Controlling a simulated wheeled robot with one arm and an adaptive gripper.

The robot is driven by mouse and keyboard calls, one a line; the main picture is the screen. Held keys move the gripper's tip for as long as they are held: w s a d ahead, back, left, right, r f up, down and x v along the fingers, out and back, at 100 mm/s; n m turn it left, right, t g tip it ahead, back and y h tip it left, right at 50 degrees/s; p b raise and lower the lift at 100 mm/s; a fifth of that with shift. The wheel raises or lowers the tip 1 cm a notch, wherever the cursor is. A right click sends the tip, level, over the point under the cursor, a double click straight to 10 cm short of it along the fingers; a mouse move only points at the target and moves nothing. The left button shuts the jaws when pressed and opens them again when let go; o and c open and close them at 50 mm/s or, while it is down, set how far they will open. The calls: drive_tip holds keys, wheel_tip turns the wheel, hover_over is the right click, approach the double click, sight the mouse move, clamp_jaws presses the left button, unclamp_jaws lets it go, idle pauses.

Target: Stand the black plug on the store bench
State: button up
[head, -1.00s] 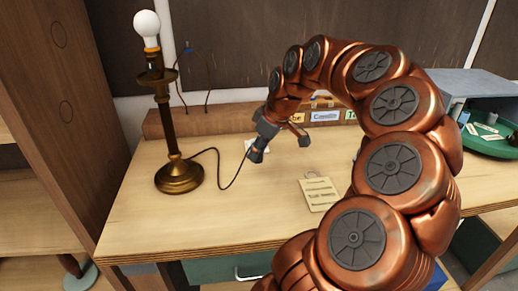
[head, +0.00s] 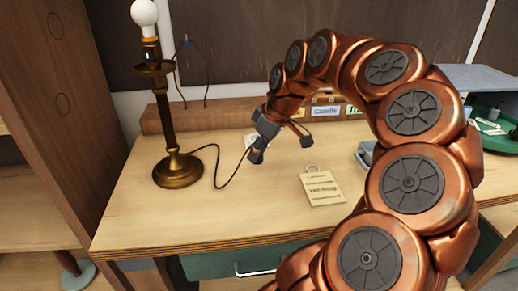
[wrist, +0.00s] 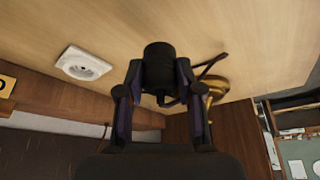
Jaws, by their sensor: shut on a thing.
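The black plug (wrist: 160,66) is between the two fingers of my gripper (wrist: 160,88) in the wrist view, and the fingers are shut on it. In the head view my gripper (head: 281,149) hangs above the wooden bench (head: 170,222), and the plug is hard to tell from the dark fingers there. A dark cord (head: 219,176) runs from the brass lamp (head: 178,171) to the gripper. The lamp stands upright at the bench's left. I cannot tell whether this bench is the store bench.
A white socket plate (wrist: 83,63) shows beside the gripper in the wrist view. A tan tag (head: 323,189) lies on the bench right of the gripper. Labelled boxes (head: 326,111) stand behind, and a green tray (head: 488,134) is at the right. The bench's front left is clear.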

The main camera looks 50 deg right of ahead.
sight(262, 157)
drive_tip(key=shift+f+b, duration=1.65)
drive_tip(key=shift+f, duration=0.4)
drive_tip(key=shift+f+b, duration=0.4)
drive_tip(key=o, duration=1.2)
drive_tip(key=shift+r, duration=0.15)
drive_tip(key=v, duration=1.1)
drive_tip(key=shift+s+r, duration=0.25)
drive_tip(key=shift+r, duration=0.1)
